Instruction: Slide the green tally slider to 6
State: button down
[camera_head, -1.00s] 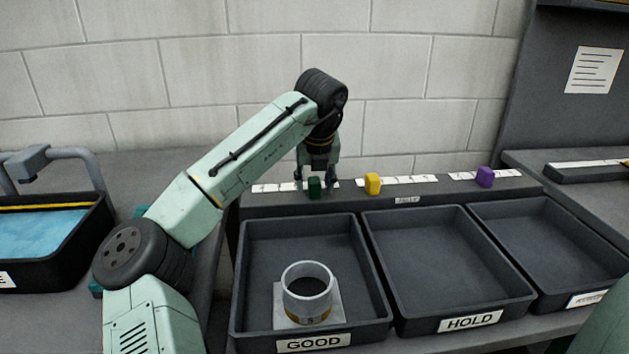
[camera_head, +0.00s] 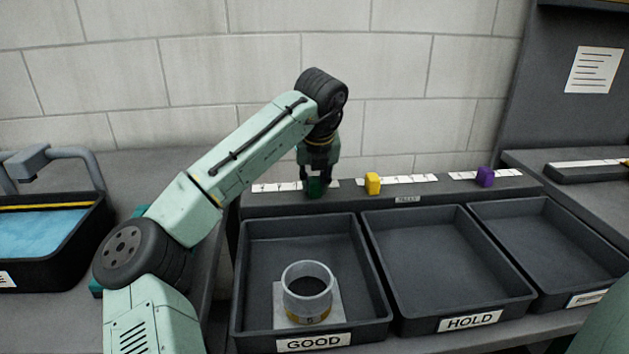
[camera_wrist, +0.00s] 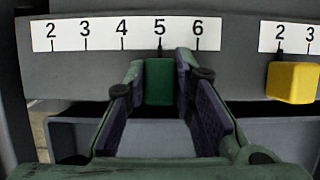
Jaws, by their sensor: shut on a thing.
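The green tally slider (camera_wrist: 159,82) sits on the dark rail below a white number scale (camera_wrist: 125,34). In the wrist view it lines up with the 5 mark, and the 6 is just to its right. My gripper (camera_wrist: 159,92) is shut on the green slider, with a finger on each side. In the head view the slider (camera_head: 316,187) is partly hidden by my gripper (camera_head: 316,176), which comes down on it from above.
A yellow slider (camera_head: 372,183) and a purple slider (camera_head: 485,177) stand farther right on the rail. In front are the GOOD tray (camera_head: 253,300), holding a grey ring (camera_head: 307,290) on a plate, and the empty HOLD tray (camera_head: 440,260). A white block wall stands behind.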

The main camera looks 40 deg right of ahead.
aim_at(333, 190)
jog(key=shift+s+d+r+p, duration=0.25)
jog(key=shift+d+p, duration=0.15)
jog(key=shift+p, duration=0.1)
jog(key=s+d+p, duration=0.1)
jog(key=d+p, duration=0.1)
jog(key=d, duration=0.1)
jog(key=shift+s, duration=0.4)
jog(key=shift+f, duration=0.2)
jog(key=c, duration=1.4)
grip_release()
jog(key=shift+d, duration=0.1)
jog(key=shift+o, duration=0.2)
